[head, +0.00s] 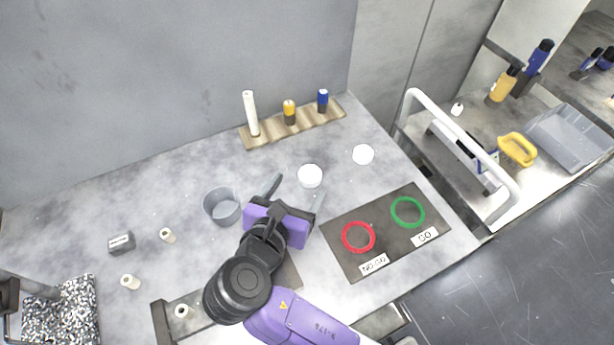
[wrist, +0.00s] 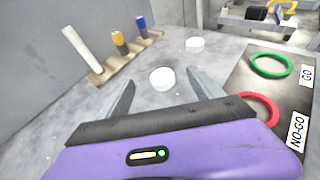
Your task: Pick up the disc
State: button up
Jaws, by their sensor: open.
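Two white discs are in view. The nearer disc (head: 310,176) lies on the grey table just beyond my fingertips; in the wrist view this disc (wrist: 162,79) shows ahead, between the lines of the two fingers. The second disc (head: 363,154) lies farther back to the right, and it also shows in the wrist view (wrist: 195,44). Which disc the task means cannot be told. My gripper (head: 298,187) is open and empty, its fingers spread low over the table. It also shows in the wrist view (wrist: 160,82).
A dark board (head: 343,262) with a red ring (head: 358,237) labelled NO-GO and a green ring (head: 408,212) labelled GO lies to the right. A grey cup (head: 221,207) stands left of my gripper. A wooden rack (head: 270,134) with bottles stands behind.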

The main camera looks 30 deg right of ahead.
jog(key=b, duration=0.3)
send_near(309, 176)
jog(key=shift+w+d+f, duration=0.35)
jog(key=shift+d+f, duration=0.1)
jog(key=shift+f, duration=0.1)
jog(key=shift+r+x, duration=0.15)
jog(key=shift+x, duration=1.8)
jog(key=shift+r+x, duration=0.15)
jog(key=shift+x, duration=1.8)
jog(key=shift+w, duration=0.1)
jog(key=c, duration=1.6)
jog(key=shift+r, duration=0.15)
